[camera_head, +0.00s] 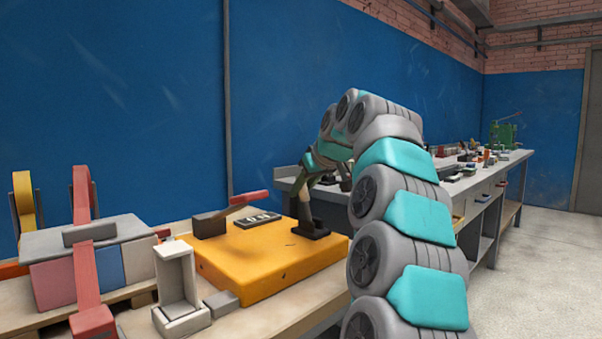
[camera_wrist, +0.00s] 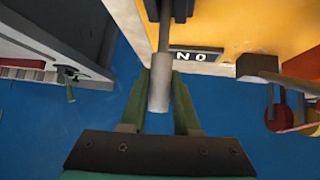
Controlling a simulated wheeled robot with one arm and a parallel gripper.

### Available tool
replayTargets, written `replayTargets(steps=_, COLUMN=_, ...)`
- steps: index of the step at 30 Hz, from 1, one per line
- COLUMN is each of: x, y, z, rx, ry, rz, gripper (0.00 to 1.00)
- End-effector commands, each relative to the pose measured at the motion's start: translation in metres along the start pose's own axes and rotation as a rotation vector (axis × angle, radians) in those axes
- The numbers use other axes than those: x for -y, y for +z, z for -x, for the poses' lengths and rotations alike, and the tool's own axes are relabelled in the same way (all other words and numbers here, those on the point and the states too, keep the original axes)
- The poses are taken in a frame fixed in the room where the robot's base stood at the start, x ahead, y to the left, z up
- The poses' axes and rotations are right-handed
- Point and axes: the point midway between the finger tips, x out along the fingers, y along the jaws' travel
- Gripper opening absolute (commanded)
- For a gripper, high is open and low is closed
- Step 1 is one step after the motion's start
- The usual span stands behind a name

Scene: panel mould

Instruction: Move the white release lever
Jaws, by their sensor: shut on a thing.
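The white release lever (camera_wrist: 158,92) shows in the wrist view as a pale cylindrical grip on a grey rod. My gripper (camera_wrist: 160,80) is shut on this pale grip, with one green finger on each side. In the head view my gripper (camera_head: 306,185) is at the lever's top, above a dark base (camera_head: 311,231) on the yellow panel mould (camera_head: 268,270). The lever is partly hidden there by my gripper, and its exact tilt is hard to tell.
A red-handled lever (camera_head: 250,199) on a dark block stands on the mould, left of my gripper. A dark lettered plate (camera_head: 257,220) lies between them. A long workbench (camera_head: 475,180) runs behind.

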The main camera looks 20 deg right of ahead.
Motion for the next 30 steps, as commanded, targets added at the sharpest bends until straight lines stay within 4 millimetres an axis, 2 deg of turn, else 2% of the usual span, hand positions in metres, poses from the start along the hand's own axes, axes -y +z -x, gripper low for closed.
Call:
replayTargets(steps=9, x=0.002, y=-0.0008, z=-0.0044, rx=0.12, ry=0.009, rz=0.021, gripper=0.0)
replayTargets(steps=25, x=0.0025, y=0.0007, z=-0.0069, rx=0.139, ry=0.012, rz=0.026, gripper=0.0)
replayTargets(steps=26, x=0.0025, y=0.0007, z=-0.007, rx=0.139, ry=0.011, rz=0.026, gripper=0.32)
replayTargets(steps=30, x=0.0026, y=0.0006, z=-0.0069, rx=0.138, ry=0.011, rz=0.026, gripper=0.47)
